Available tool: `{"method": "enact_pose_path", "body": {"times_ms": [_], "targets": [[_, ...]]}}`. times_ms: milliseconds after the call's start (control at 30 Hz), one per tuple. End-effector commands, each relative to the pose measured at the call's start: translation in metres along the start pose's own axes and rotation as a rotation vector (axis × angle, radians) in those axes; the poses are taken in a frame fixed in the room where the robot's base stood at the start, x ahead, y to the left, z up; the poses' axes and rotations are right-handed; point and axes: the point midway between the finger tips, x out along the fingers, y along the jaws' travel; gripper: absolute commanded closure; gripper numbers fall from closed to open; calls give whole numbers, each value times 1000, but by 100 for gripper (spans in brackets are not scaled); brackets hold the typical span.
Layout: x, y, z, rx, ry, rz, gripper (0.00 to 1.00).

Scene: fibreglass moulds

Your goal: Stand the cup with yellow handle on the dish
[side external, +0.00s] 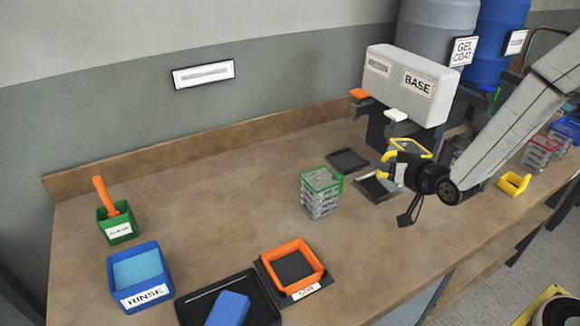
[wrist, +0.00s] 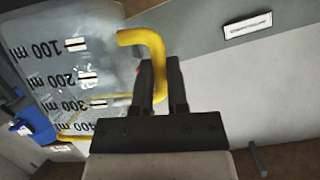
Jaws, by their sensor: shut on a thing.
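The clear cup with yellow handle (wrist: 65,85) fills the left of the wrist view, with ml marks on its wall. Its yellow handle (wrist: 150,42) is between the fingers of my gripper (wrist: 161,72), which is shut on it. In the side view the cup's yellow rim (side external: 410,147) shows behind my gripper (side external: 386,167); much of its body is hidden there. A dark square dish (side external: 348,160) lies on the bench to the left, bare. Another dark-rimmed square dish (side external: 372,190) lies below my gripper, partly covered. I cannot tell the cup's exact height above the bench.
A green-rimmed clear cup (side external: 320,192) stands left of the dishes. An orange square frame (side external: 292,264), blue rinse tub (side external: 140,275) and green tub (side external: 117,224) stand at left.

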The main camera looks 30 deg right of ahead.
Motion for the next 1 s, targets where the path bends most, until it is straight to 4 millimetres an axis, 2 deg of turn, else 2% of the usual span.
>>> {"method": "enact_pose_path", "body": {"times_ms": [167, 500, 767, 1000], "targets": [[14, -5, 2, -22, -1, 4, 100], [55, -22, 13, -90, -6, 22, 100], [83, -16, 20, -149, -11, 19, 100], [92, 11, 15, -213, -13, 12, 100]]}}
